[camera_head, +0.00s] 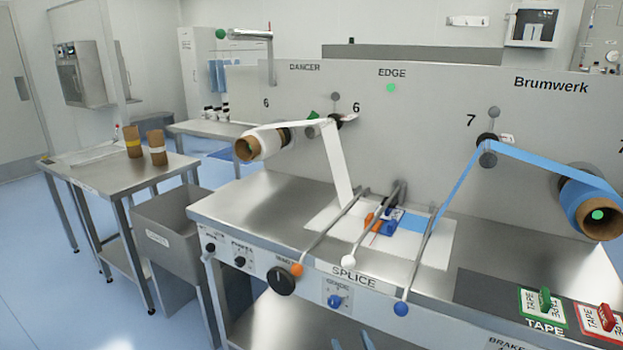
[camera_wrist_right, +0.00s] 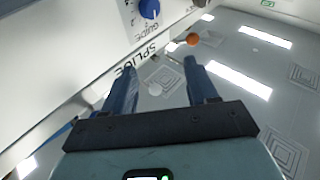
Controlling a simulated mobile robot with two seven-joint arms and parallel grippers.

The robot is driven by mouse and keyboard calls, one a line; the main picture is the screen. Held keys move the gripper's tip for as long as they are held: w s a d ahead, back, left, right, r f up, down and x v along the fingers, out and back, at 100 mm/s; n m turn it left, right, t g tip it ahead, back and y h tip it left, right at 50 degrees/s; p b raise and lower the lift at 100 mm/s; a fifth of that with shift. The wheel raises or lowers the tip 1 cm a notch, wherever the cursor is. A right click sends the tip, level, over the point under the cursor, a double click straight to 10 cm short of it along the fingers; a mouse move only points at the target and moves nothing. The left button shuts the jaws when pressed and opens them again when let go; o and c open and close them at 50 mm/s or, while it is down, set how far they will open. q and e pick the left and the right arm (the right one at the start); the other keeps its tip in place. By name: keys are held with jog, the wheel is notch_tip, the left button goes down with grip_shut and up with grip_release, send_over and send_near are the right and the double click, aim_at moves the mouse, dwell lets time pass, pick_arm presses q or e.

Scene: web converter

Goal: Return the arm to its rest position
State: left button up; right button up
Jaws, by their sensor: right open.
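My right gripper (camera_wrist_right: 160,68) shows in the right wrist view with two blue fingers spread apart and nothing between them. It is near the front panel of the splice table, by the SPLICE lettering and the blue guide knob (camera_wrist_right: 150,9). The rest of my right arm is out of that picture. My left gripper is in neither view.
Three rods with an orange ball (camera_head: 296,269), a white ball (camera_head: 348,262) and a blue ball (camera_head: 401,309) stick out over the table front. White web (camera_head: 338,165) and blue web (camera_head: 465,180) run to the splice plate. A steel bin (camera_head: 167,235) stands left.

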jog(key=s+d+f+m+g+h+p, duration=0.15)
jog(key=s+f+m+g+p, duration=0.25)
jog(key=s+f+g+p, duration=0.85)
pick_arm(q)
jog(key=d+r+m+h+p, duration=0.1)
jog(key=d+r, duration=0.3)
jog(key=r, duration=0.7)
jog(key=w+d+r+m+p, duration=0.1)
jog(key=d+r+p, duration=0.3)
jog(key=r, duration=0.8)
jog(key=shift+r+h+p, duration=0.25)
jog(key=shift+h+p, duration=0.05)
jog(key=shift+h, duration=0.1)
pick_arm(e)
jog(key=s+f+m+g, duration=0.1)
jog(key=s+f+g, duration=0.1)
jog(key=s, duration=0.7)
jog(key=s+d+f+m+g, duration=0.1)
jog(key=s+f+g, duration=0.1)
jog(key=s, duration=0.6)
jog(key=s+d+f+m+g, duration=0.1)
jog(key=s+f+m+g, duration=0.1)
jog(key=s, duration=0.7)
jog(key=f+g, duration=0.1)
jog(key=g, duration=0.1)
jog(key=shift+s+g+h, duration=0.3)
jog(key=shift+g+h, duration=0.05)
jog(key=shift+w, duration=0.15)
jog(key=shift+c, duration=0.2)
